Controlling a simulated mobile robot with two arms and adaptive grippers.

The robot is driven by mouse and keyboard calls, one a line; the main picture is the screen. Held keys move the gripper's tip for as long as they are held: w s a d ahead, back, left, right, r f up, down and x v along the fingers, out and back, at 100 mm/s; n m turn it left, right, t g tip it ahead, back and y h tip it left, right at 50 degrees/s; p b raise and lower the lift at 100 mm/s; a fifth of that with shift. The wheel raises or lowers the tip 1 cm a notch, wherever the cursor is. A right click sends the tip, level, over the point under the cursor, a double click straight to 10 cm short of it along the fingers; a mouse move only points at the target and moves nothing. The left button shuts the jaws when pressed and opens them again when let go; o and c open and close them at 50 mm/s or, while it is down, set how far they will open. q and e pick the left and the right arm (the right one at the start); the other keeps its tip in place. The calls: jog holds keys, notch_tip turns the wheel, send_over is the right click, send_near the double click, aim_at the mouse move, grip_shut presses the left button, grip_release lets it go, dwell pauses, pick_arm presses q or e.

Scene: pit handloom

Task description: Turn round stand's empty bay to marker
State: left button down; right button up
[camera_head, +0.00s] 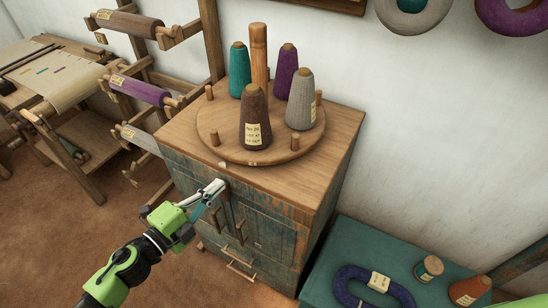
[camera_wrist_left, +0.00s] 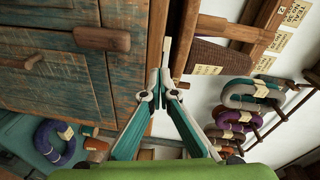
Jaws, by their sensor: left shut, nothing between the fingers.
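The round wooden stand (camera_head: 228,147) lies on the cabinet top with a wooden post (camera_head: 258,58) at its centre. It carries a teal cone (camera_head: 239,72), a purple cone (camera_head: 286,70), a grey cone (camera_head: 300,102) and a brown labelled cone (camera_head: 255,118). Short pegs (camera_head: 213,138) rise near its rim; the left stretch between two pegs is bare. A small pale mark (camera_head: 224,164) shows at the stand's front edge, perhaps the marker. My left gripper (camera_head: 219,185) is shut and empty, below the stand at the cabinet's front; its fingertips meet in the left wrist view (camera_wrist_left: 160,76). My right gripper is out of view.
The cabinet (camera_head: 340,130) has worn blue doors and wooden handles. A rack with yarn rolls (camera_head: 140,90) stands close on the left, beside the loom (camera_head: 55,75). A teal table (camera_head: 340,240) with a blue skein (camera_head: 370,285) and spools is at lower right.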

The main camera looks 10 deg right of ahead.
pick_arm(q)
jog(key=s+d+r+m+g+h, duration=0.2)
jog(key=s+d+r+m+h, duration=0.15)
jog(key=d+r, duration=0.2)
jog(key=shift+m+y, duration=0.25)
jog(key=shift+m, duration=0.2)
jog(key=p+x, duration=0.1)
jog(key=x, duration=0.2)
jog(key=p+x, duration=0.1)
jog(key=x, duration=0.3)
jog(key=r+p+x, duration=0.1)
jog(key=x, duration=0.3)
jog(key=shift+w+d+r, duration=0.1)
jog(key=shift+w, duration=0.15)
jog(key=shift+w+d, duration=0.35)
jog(key=shift+d, duration=0.15)
jog(key=shift+t+p, duration=0.3)
